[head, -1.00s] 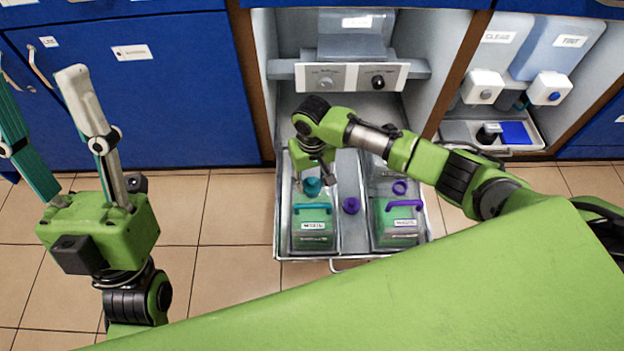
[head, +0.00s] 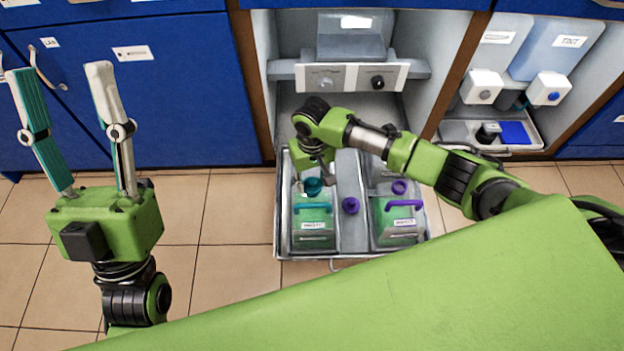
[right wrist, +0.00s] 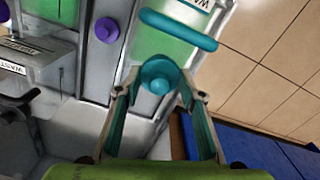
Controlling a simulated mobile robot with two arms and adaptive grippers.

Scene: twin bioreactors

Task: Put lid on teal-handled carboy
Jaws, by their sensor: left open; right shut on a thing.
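The teal-handled carboy (head: 312,240) stands in the left half of the pulled-out tray, with its teal handle (head: 314,206) across the top. It also shows in the right wrist view (right wrist: 152,42). My right gripper (right wrist: 160,90) is shut on the teal lid (right wrist: 159,76), which sits between its fingertips close beside the handle. In the head view the lid (head: 312,187) is at the carboy's neck end; I cannot tell whether it touches the neck, which is hidden. My left gripper (head: 64,80) is open and empty, over the floor at the left.
A purple-handled carboy (head: 398,225) stands in the tray's right half. A purple lid (head: 351,205) lies on the divider between the carboys. The tray (head: 283,235) sits below the control panel (head: 350,77). Blue cabinets (head: 190,90) stand at the left; the tiled floor (head: 225,225) is clear.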

